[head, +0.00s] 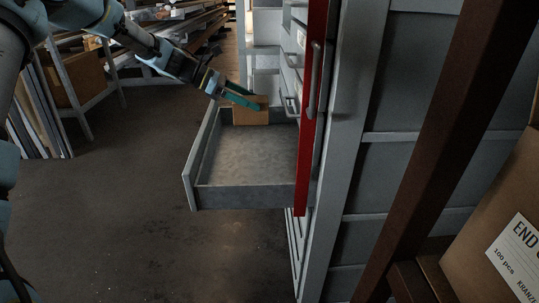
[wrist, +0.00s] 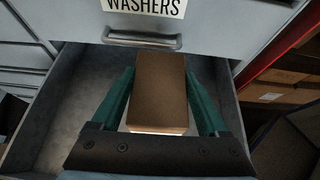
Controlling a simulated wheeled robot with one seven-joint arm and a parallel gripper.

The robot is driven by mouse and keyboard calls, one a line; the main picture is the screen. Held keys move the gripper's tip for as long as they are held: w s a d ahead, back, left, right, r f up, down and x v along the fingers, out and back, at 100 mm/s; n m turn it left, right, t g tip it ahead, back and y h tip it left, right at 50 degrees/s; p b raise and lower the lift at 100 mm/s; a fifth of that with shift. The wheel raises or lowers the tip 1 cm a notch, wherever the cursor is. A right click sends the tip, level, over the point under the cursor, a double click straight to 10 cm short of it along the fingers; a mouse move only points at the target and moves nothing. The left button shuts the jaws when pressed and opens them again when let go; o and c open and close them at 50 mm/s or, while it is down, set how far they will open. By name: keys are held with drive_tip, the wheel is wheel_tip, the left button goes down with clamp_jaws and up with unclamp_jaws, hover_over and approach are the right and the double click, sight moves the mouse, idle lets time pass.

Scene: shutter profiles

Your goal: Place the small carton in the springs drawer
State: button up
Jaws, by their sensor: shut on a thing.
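The small carton (head: 251,115) is a plain brown box at the back of an open grey drawer (head: 245,197). My gripper (head: 250,101) reaches in from the upper left and is shut on the carton. In the wrist view the carton (wrist: 160,88) sits between the two green fingers, with the drawer's grey floor (wrist: 75,95) around it. I cannot tell whether the carton touches the drawer floor. The open drawer's own label is not visible. The drawer front just above it (wrist: 215,22) is labelled "WASHERS".
A red upright panel (head: 312,110) stands at the drawer's right side. The closed washers drawer has a metal handle (wrist: 142,39) close above the carton. A dark brown post (head: 425,140) and a large labelled box (head: 500,215) are at the right. The rest of the drawer looks empty.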

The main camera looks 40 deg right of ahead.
drive_tip(key=shift+d+f, duration=0.55)
drive_tip(key=shift+d, duration=0.2)
wheel_tip(320, 180, down, 12)
drive_tip(key=shift+r+b, duration=0.1)
drive_tip(key=shift+b, duration=0.35)
drive_tip(key=shift+s+d+f, duration=0.15)
drive_tip(key=shift+s+d, duration=0.4)
drive_tip(key=shift+d, duration=0.1)
drive_tip(key=shift+s+d+f, duration=0.15)
drive_tip(key=shift+s+d, duration=0.4)
drive_tip(key=shift+d, duration=0.05)
drive_tip(key=shift+s+d, duration=0.55)
drive_tip(key=shift+d, duration=0.1)
drive_tip(key=x, duration=0.3)
drive_tip(key=shift+s+d+r, duration=0.1)
drive_tip(key=shift+s+r, duration=0.05)
drive_tip(key=shift+r, duration=0.1)
drive_tip(key=shift+f, duration=0.15)
drive_tip(key=o, duration=1.5)
drive_tip(key=shift+f, duration=0.1)
drive_tip(key=shift+o, duration=0.2)
